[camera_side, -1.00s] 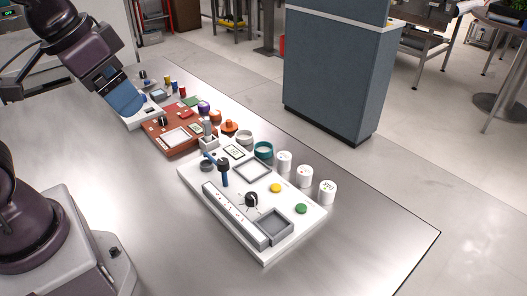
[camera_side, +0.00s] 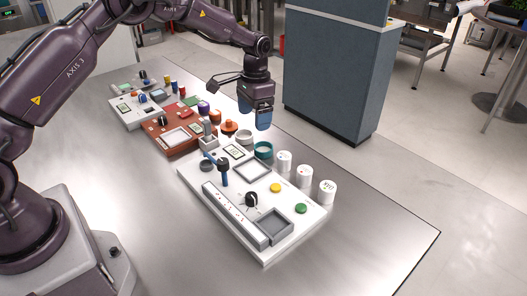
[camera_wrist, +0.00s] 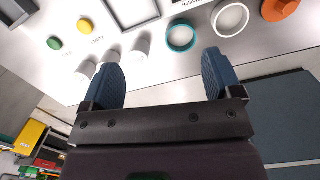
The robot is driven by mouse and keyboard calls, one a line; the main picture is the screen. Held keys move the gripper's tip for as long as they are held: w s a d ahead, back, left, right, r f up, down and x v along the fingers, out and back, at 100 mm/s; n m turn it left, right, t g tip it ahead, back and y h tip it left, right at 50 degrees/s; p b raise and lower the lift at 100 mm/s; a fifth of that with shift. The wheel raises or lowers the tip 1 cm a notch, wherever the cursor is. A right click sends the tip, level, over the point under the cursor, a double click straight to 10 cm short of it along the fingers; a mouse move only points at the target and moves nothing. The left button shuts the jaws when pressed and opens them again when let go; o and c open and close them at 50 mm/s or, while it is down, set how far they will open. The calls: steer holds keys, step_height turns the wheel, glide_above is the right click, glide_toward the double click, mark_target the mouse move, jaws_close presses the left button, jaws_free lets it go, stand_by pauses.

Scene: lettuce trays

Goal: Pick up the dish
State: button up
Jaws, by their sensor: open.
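One has a teal rim (camera_side: 263,149) and one is white (camera_side: 244,137); I cannot tell which the task means. The wrist view shows the teal dish (camera_wrist: 181,38) just beyond the fingertips, left of the right finger, and the white dish (camera_wrist: 230,19) further up and right. My gripper (camera_side: 257,122) is open, blue fingers pointing down, and appears above the table near the dishes. In the wrist view its fingers (camera_wrist: 160,72) are wide apart with nothing between them.
Three white cups (camera_side: 284,160) stand in a row right of the teal dish. The white panel (camera_side: 240,225) carries a blue lever (camera_side: 224,172), buttons and a knob. An orange item (camera_side: 229,126) and red-brown panel (camera_side: 172,138) lie left. The right table area is clear.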

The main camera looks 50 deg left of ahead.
step_height(320, 180, down, 2)
steer(key=w, duration=0.2)
steer(key=m, duration=0.2)
glide_above(264, 145)
steer(key=s+d, duration=0.1)
steer(key=d, duration=0.1)
steer(key=shift+t, duration=0.4)
step_height(264, 145, down, 6)
steer(key=shift+s+r, duration=0.15)
steer(key=shift+r, duration=0.1)
steer(key=shift+s+a+f, duration=0.1)
steer(key=shift+f, duration=1.3)
steer(key=shift+s+a+f, duration=0.1)
steer(key=shift+f, duration=1.25)
steer(key=shift+c, duration=0.2)
steer(key=shift+d, duration=0.1)
steer(key=c, duration=1)
